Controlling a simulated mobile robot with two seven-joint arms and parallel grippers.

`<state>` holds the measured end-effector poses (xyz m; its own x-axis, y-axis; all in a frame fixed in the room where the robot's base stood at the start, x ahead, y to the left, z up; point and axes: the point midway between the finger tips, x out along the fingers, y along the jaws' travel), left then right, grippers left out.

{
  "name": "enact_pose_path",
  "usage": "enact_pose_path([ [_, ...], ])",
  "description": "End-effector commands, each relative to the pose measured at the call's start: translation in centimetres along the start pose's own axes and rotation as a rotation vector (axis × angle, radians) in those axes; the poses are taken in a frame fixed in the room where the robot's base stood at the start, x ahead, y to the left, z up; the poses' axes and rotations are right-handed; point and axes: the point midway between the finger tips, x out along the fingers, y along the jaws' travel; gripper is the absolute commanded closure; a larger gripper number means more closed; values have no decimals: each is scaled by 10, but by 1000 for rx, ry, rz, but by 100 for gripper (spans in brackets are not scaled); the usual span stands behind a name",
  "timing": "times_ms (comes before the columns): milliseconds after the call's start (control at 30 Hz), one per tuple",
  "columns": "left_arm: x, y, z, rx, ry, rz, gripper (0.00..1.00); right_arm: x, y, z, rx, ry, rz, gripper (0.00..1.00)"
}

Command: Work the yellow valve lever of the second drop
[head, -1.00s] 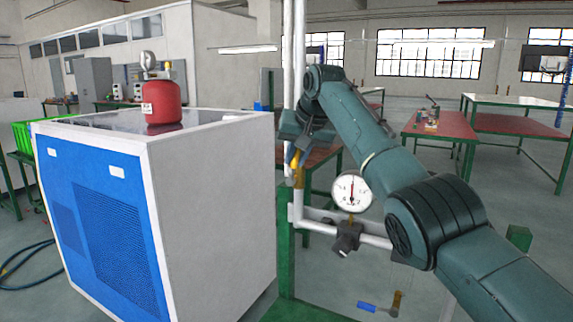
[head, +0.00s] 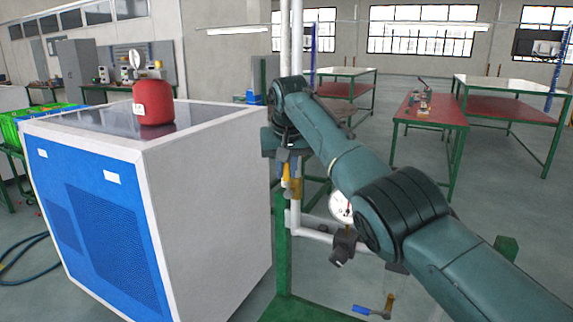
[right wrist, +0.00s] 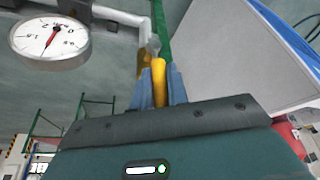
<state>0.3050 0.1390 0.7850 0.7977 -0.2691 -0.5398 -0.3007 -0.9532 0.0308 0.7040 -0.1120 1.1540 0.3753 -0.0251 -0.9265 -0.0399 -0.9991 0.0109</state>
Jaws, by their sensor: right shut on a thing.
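My right gripper (head: 290,168) is at the white vertical pipe, seen mostly from behind its wrist in the head view. The yellow valve lever (head: 291,188) shows just below it, partly hidden by the gripper. In the right wrist view the yellow lever (right wrist: 159,82) stands between the two blue-grey fingers of the right gripper (right wrist: 160,92), which are shut on it. A round white pressure gauge (right wrist: 50,40) is at the upper left there. In the head view the gauge (head: 339,207) is partly covered by my right arm. My left gripper is not in view.
A blue and white cabinet (head: 208,205) stands close left of the pipe, with a red tank (head: 153,103) on top. A green post (head: 281,245) stands below the lever. A blue-handled valve (head: 372,311) is low in front. Red-topped tables (head: 432,110) stand behind right.

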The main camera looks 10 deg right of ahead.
Motion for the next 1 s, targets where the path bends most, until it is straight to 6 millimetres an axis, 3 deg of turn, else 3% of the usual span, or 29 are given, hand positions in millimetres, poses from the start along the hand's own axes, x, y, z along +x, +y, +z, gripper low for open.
enact_pose_path([
  [167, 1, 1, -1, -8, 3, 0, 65, -1, 0, 0, -3, 3, 2, 100],
  [200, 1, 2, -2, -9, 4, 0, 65, -1, 0, 0, -3, 3, 2, 82],
  [467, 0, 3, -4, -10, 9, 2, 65, -1, 0, 0, -2, 1, 1, 62],
  [767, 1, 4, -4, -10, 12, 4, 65, -4, 0, 0, -1, 2, 0, 62],
  [867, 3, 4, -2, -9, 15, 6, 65, -15, 0, 0, -1, 4, 0, 62],
  [1000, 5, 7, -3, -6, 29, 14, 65, -44, 0, -1, -2, 7, -1, 62],
])
